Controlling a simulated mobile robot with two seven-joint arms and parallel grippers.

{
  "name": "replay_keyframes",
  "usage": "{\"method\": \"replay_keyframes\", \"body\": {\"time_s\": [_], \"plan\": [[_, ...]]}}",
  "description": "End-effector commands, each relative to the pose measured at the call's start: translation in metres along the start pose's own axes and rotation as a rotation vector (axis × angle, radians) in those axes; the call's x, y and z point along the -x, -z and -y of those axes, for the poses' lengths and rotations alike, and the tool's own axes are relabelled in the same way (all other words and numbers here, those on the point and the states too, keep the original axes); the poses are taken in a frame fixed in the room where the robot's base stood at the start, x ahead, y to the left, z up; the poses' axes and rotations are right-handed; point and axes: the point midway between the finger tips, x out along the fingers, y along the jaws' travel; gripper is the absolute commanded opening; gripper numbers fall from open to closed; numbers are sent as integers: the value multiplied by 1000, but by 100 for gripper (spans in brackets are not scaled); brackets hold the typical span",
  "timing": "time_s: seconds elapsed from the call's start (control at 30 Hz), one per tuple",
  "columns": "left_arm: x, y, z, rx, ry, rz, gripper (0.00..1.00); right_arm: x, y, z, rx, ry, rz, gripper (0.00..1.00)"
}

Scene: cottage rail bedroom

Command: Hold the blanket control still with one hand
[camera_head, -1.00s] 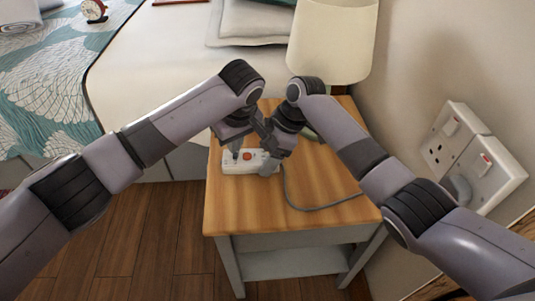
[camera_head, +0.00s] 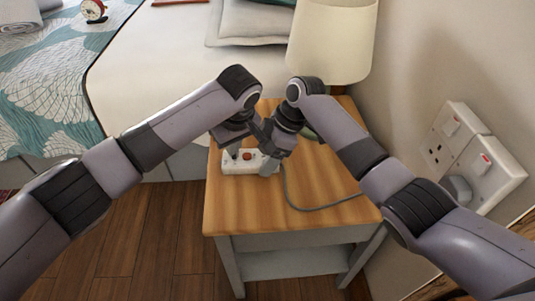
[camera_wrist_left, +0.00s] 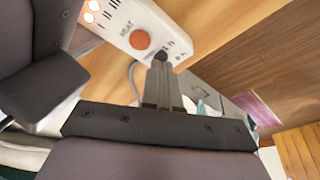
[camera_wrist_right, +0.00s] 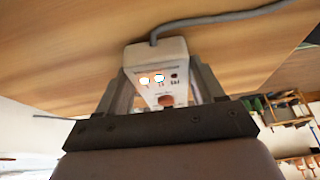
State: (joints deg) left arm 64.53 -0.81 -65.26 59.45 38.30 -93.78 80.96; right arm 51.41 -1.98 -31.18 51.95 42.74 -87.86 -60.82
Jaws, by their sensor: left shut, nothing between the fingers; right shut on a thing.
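The blanket control (camera_head: 240,161) is a white box with an orange-red round button, lying on the bedside table (camera_head: 300,222). In the right wrist view the control (camera_wrist_right: 152,58) sits between the fingers of my right gripper (camera_wrist_right: 163,85), which is shut on its sides at the cord end. Two lit lamps show on its face. In the left wrist view the control (camera_wrist_left: 140,30) shows its button and printed marks. My left gripper (camera_wrist_left: 161,58) is shut and empty, its tip over the face beside the button. I cannot tell whether the tip touches it.
A grey cord (camera_head: 318,207) runs from the control across the table to the right. A cream lamp (camera_head: 332,40) stands at the table's back. The bed (camera_head: 150,60) is at the left, and wall sockets (camera_head: 470,155) are at the right. The table's front is clear.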

Motion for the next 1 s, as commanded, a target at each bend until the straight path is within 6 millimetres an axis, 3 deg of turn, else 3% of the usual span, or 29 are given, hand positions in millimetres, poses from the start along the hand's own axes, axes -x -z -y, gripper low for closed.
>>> {"method": "replay_keyframes", "body": {"time_s": [1.0], "plan": [[-6,8,15,3,7,2,0,1,1,-1,1,-2,-3,29]]}}
